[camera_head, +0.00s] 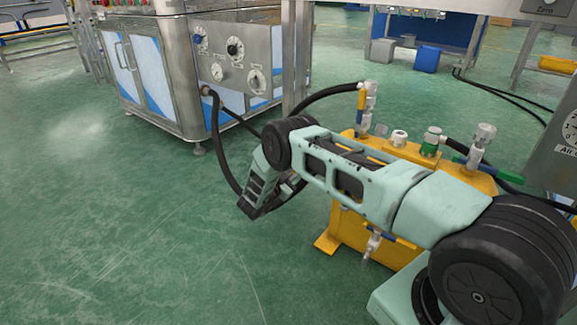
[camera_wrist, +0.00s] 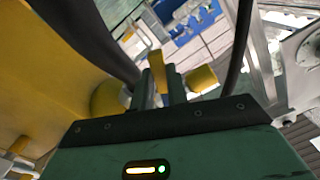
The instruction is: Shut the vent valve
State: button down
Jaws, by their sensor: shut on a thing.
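In the wrist view, my gripper (camera_wrist: 163,92) is shut, with a yellow lever (camera_wrist: 157,68) between its dark fingers. A rounded yellow part (camera_wrist: 203,79) lies just right of the fingers, and a large yellow body fills the left side. No label shows whether this lever is the vent valve. In the head view, a yellow unit (camera_head: 343,224) stands behind my arm. It carries a valve with a yellow handle (camera_head: 361,98), a green fitting (camera_head: 431,142), a valve with a green handle (camera_head: 474,163) and a low blue-handled valve (camera_head: 373,241). My fingers are hidden there.
A steel cabinet with dials (camera_head: 233,62) stands at the upper left, and a black hose (camera_head: 216,140) runs from it toward the unit. A grey panel with a gauge (camera_head: 560,140) is at the right edge. The green floor (camera_head: 110,220) at left is clear.

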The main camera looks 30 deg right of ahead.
jog(key=shift+s+d+f+n+p, duration=0.2)
jog(key=shift+s+n+p, duration=0.15)
jog(key=shift+s+n, duration=0.4)
jog(key=shift+s+d+f+n+p, duration=0.15)
jog(key=shift+s+n+p, duration=0.25)
jog(key=shift+n, duration=0.65)
jog(key=shift+s+d+f+n+p, duration=0.2)
jog(key=shift+s+n+p, duration=0.1)
jog(key=shift+s+n, duration=0.5)
jog(key=shift+w, duration=0.1)
jog(key=c, duration=1.4)
grip_release()
jog(key=shift+r, duration=0.1)
jog(key=p+v, duration=0.5)
jog(key=v, duration=1.2)
jog(key=shift+a, duration=0.15)
